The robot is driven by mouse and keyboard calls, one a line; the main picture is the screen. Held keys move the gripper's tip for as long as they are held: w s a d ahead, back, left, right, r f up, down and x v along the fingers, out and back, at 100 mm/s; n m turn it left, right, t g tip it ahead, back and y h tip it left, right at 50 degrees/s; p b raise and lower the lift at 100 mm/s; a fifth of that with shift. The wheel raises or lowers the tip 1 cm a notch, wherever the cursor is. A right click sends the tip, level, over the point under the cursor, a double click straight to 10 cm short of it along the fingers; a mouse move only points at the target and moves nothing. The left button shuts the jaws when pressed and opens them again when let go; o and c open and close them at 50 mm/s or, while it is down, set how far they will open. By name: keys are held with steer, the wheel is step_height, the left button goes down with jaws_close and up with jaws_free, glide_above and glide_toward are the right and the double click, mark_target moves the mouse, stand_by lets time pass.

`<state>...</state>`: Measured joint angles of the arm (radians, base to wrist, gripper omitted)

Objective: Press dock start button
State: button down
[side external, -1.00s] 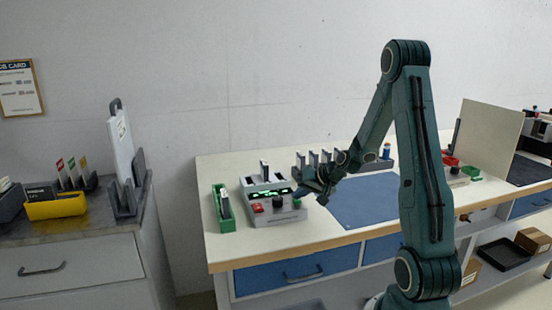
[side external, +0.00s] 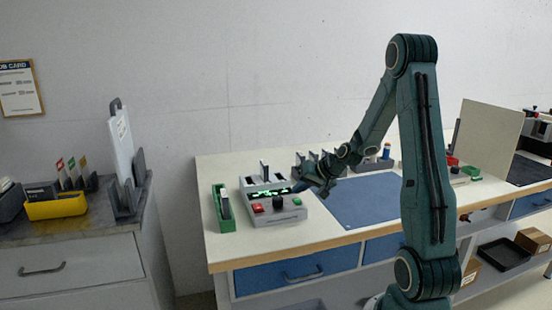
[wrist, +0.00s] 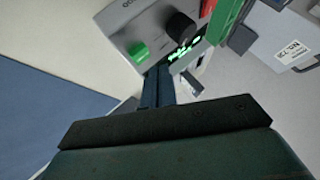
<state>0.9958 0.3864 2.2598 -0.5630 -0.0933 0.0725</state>
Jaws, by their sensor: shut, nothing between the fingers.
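The dock (side external: 262,188) is a grey box on the bench with a lit green display, an upright card-like piece in its top, a red button (side external: 257,208), a black knob (side external: 278,202) and a green button (side external: 297,201). In the wrist view the green button (wrist: 138,50) is above and left of my fingertips, and the knob (wrist: 181,25) is above and right. My gripper (side external: 299,187) is shut and empty at the dock's right side, close to the display end. It shows in the wrist view (wrist: 158,68), apart from the green button.
A green holder (side external: 226,222) stands left of the dock. Several upright pieces (side external: 314,158) stand in a rack behind my gripper. A blue mat (side external: 375,201) lies to the right, mostly clear. A beige panel (side external: 488,140) stands farther right.

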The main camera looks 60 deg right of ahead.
steer(key=shift+r, duration=2.25)
step_height(320, 180, up, 7)
glide_above(300, 201)
